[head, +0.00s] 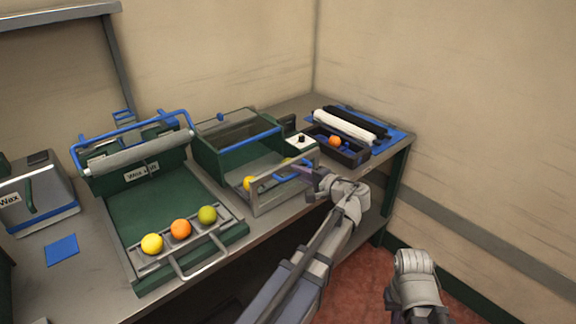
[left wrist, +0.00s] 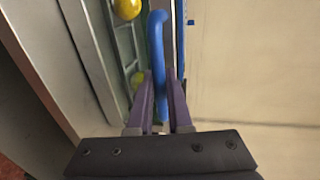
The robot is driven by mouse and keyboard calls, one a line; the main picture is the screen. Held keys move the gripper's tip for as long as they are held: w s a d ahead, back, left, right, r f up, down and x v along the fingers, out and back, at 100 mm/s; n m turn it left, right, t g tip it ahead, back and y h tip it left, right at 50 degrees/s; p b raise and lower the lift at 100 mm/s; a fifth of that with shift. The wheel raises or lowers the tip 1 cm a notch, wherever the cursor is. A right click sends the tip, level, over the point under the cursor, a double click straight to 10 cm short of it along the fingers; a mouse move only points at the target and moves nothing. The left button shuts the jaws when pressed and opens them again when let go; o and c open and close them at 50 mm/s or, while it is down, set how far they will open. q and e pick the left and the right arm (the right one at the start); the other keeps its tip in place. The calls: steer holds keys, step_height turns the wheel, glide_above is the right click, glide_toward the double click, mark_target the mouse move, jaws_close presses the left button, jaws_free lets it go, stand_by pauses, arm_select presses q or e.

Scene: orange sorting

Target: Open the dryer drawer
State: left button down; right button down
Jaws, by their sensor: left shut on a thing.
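The dryer (head: 222,158) is a green box with a clear top and a blue bar, standing on the bench. At its front is a low, metal-framed drawer section (head: 284,197) holding a yellow fruit (head: 250,183) and a greenish one partly hidden. My left gripper (head: 309,172) is at the right end of this section. In the left wrist view its purple fingers (left wrist: 161,100) are closed around a blue bar handle (left wrist: 156,50), beside yellow fruit (left wrist: 127,8). I cannot tell exactly how far out the drawer is. My right wrist shows at lower right; its fingers do not.
A green tray (head: 150,205) with a roller stands left, with yellow, orange and green fruits at its front. A dark tray (head: 345,157) with an orange (head: 335,141) is at the right end. A Wax box (head: 38,203) stands far left. Open floor lies right of the bench.

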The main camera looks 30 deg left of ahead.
arm_select(q)
steer(key=shift+f+v, duration=0.2)
steer(key=shift+v, duration=0.8)
steer(key=c, duration=0.9)
jaws_free()
steer(key=shift+o, duration=0.2)
steer(key=p+v, duration=0.1)
steer(key=v, duration=0.6)
steer(key=shift+s+d+p, duration=0.15)
steer(key=shift+d+p, duration=0.15)
steer(key=shift+d, duration=0.1)
